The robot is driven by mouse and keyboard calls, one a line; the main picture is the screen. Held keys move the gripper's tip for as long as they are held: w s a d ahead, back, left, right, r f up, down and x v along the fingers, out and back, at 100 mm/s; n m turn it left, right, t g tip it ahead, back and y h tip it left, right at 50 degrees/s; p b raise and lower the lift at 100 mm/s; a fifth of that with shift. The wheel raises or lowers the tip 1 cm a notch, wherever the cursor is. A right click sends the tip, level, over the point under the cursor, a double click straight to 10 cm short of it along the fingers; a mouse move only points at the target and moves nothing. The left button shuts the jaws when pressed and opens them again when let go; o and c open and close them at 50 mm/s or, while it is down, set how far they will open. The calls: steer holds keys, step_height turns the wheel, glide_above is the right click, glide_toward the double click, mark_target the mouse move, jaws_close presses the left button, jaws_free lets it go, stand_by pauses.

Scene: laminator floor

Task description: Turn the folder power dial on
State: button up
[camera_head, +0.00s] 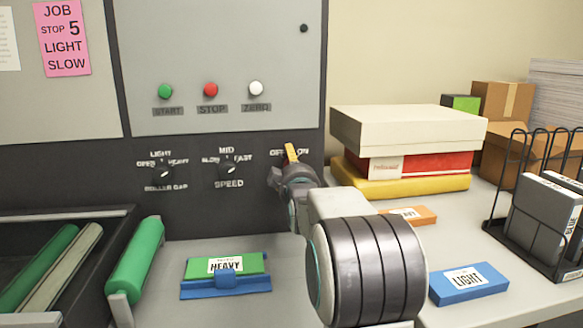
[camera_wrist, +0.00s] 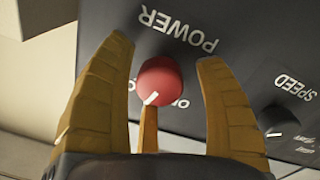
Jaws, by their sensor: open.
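The red power dial (camera_wrist: 160,80) is on the dark panel under the word POWER in the wrist view. Its white mark points to the lower left of that picture. The small lettering beside it is partly covered, so I cannot tell which setting it points to. My gripper (camera_wrist: 165,62) is open, with its yellow-brown fingers spread to either side of the dial and another finger below it. I cannot tell if any finger touches it. In the head view my gripper (camera_head: 290,154) is at the OFF and ON labels and hides the dial.
The speed dial (camera_head: 229,168) and roller gap dial (camera_head: 164,172) are left of my gripper. Start (camera_head: 166,91), stop (camera_head: 211,89) and zero (camera_head: 256,88) buttons sit above. Stacked boxes (camera_head: 405,130) stand close on the right. A green HEAVY pack (camera_head: 250,264) and blue LIGHT pack (camera_head: 468,284) lie below.

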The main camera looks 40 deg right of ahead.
steer(key=shift+c, duration=0.4)
steer(key=c, duration=1.1)
steer(key=shift+m+b, duration=0.3)
steer(key=shift+b, duration=0.1)
steer(key=m+b, duration=0.2)
steer(key=shift+m, duration=0.3)
steer(key=shift+r+m+b, duration=0.15)
steer(key=shift+m+b, duration=0.5)
steer(key=shift+m, duration=0.55)
